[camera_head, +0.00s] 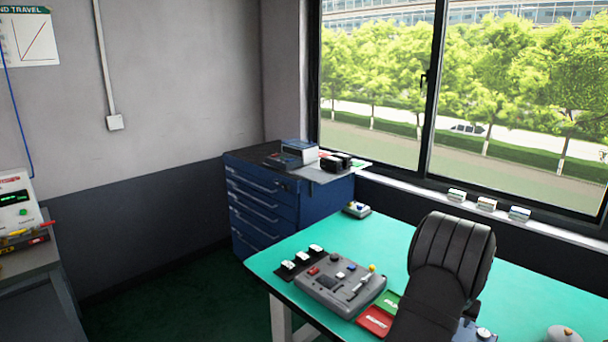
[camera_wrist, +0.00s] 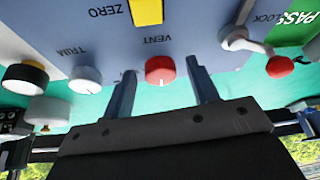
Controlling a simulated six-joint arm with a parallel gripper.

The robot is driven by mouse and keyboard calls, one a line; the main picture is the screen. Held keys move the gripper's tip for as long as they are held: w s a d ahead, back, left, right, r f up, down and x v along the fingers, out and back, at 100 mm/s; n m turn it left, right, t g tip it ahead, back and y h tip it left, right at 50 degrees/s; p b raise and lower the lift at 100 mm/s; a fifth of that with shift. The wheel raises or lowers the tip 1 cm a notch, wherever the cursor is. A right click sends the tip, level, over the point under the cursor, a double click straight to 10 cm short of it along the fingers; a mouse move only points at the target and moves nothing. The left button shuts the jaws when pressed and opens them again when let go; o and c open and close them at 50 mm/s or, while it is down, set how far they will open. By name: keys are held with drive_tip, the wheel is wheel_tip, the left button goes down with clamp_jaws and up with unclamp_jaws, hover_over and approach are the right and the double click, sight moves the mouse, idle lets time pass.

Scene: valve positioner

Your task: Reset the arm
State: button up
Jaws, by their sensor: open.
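In the wrist view, my gripper (camera_wrist: 161,66) is open, its two dark fingers on either side of the red VENT knob (camera_wrist: 160,72) on a grey-blue panel (camera_wrist: 205,22). Whether the fingers touch the knob I cannot tell. A white TRIM knob (camera_wrist: 85,80), a yellow ZERO piece (camera_wrist: 146,12) and a lever with a red ball end (camera_wrist: 278,67) are nearby. In the head view, my dark arm reaches over the green table (camera_head: 540,270) and hides my gripper and most of the panel.
A grey control box (camera_head: 332,290) stands left of my arm, with a green card (camera_head: 386,302) and a red card (camera_head: 375,321) between. A small device (camera_head: 357,209) sits at the table's far corner. A blue drawer cabinet (camera_head: 262,205) stands behind. The table's right side is mostly clear.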

drive_tip(key=shift+w+a+m+g+h, duration=0.1)
drive_tip(key=shift+m+g+h, duration=0.3)
drive_tip(key=shift+m, duration=1)
drive_tip(key=shift+w+a+m+g+h, duration=0.1)
drive_tip(key=shift+m+g+h, duration=0.3)
drive_tip(key=shift+m, duration=1)
drive_tip(key=shift+w+m+g, duration=0.1)
drive_tip(key=shift+m+g, duration=0.45)
drive_tip(key=shift+m, duration=0.85)
drive_tip(key=shift+w+m+g, duration=0.1)
drive_tip(key=shift+m+g, duration=0.45)
drive_tip(key=shift+m, duration=0.85)
drive_tip(key=o, duration=0.8)
drive_tip(key=shift+o, duration=1.1)
drive_tip(key=shift+w+r, duration=0.1)
drive_tip(key=shift+r, duration=0.05)
drive_tip(key=w+a+r+m+y, duration=0.2)
drive_tip(key=w+a+r+m, duration=0.15)
drive_tip(key=r, duration=0.55)
drive_tip(key=w+a+r+m+y, duration=0.2)
drive_tip(key=a+r+m, duration=0.25)
drive_tip(key=r, duration=0.55)
wheel_tip(320, 180, down, 10)
drive_tip(key=shift+s+f+m, duration=0.15)
drive_tip(key=shift+s+m, duration=0.1)
drive_tip(key=shift+m, duration=0.15)
